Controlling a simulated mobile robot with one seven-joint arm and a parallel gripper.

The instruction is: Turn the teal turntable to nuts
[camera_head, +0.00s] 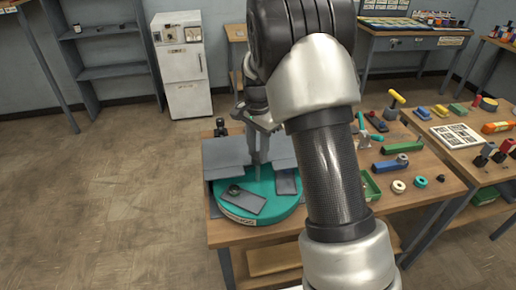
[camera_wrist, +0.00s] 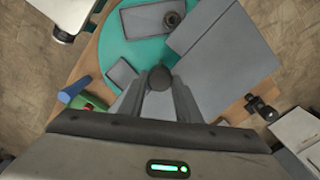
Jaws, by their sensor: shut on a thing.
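The teal turntable (camera_head: 283,211) is a round disc on the near left of the wooden table, with a pale label (camera_head: 238,221) on its front rim. Its print is too small to read. Grey panels (camera_head: 225,152) stand up on its far side. A grey tray (camera_head: 243,203) with a small dark round part lies at the front. The turntable (camera_wrist: 115,50) also fills the upper middle of the wrist view. My gripper (camera_head: 262,155) points down over it, shut on a dark round-topped knob (camera_wrist: 159,77) among the panels. The knob's lower part is hidden.
My arm covers the table's middle in the head view. A small dark object (camera_head: 221,127) stands behind the panels. The floor at left is clear.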

